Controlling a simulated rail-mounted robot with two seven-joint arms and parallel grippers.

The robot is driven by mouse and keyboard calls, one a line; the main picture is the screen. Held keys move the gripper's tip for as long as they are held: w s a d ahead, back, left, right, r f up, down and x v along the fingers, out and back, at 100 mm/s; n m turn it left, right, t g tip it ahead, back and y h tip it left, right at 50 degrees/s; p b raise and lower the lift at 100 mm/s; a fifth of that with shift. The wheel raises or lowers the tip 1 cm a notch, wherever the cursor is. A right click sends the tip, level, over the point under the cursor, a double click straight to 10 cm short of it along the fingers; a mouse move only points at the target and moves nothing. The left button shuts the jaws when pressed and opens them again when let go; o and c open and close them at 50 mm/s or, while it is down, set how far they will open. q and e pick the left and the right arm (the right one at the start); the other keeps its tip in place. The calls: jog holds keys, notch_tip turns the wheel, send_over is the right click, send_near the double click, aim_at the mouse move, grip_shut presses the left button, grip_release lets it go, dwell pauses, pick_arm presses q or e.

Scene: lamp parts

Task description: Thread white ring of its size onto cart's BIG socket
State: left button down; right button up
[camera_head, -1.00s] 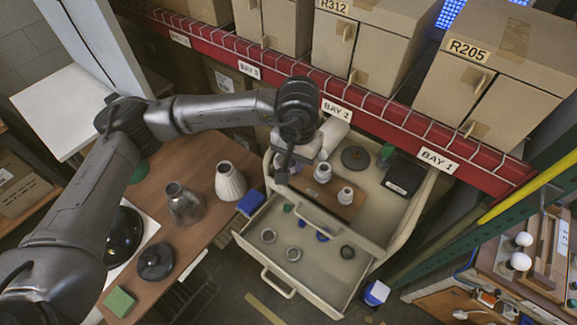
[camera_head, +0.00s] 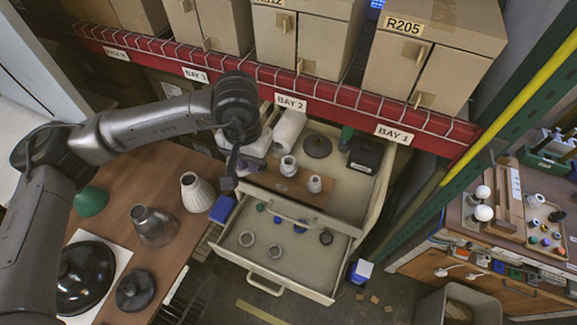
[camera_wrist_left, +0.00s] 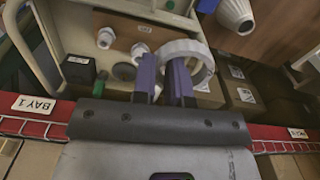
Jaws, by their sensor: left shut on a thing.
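My left gripper (camera_wrist_left: 162,62) is shut on a white ring (camera_wrist_left: 200,55), held by its wall and tilted in the left wrist view. On the cart top a brown board (camera_head: 268,180) carries two pale sockets: one at the back left (camera_head: 288,165) that looks larger, and one at the front right (camera_head: 314,184). The ring is apart from both. My right gripper is out of view.
The open drawer (camera_head: 262,281) below holds grey rings (camera_head: 274,251) and smaller coloured parts. A red shelf beam (camera_head: 340,118) runs behind. Lamp shades stand on the left table.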

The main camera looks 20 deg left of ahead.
pick_arm(q)
jog(key=shift+w+d, duration=0.25)
jog(key=shift+w, duration=0.6)
jog(key=shift+w+d+b, duration=0.2)
jog(key=shift+w+b, duration=0.2)
jog(key=shift+w, duration=0.3)
jog(key=shift+w+d, duration=0.2)
jog(key=shift+w, duration=0.55)
jog(key=shift+w+d+b, duration=0.2)
jog(key=shift+w+b, duration=0.1)
jog(key=shift+w, duration=0.3)
jog(key=shift+w+d, duration=0.15)
jog(key=shift+w, duration=0.35)
jog(key=shift+w+d, duration=0.15)
jog(key=shift+w, duration=0.35)
dwell(0.4)
jog(key=shift+w+d, duration=0.15)
jog(key=shift+w, duration=0.3)
jog(key=shift+w+d, duration=0.2)
jog(key=shift+w, duration=0.6)
jog(key=shift+w+d, duration=0.2)
jog(key=shift+w, duration=0.4)
jog(key=shift+w+d, duration=0.2)
jog(key=shift+w, duration=0.55)
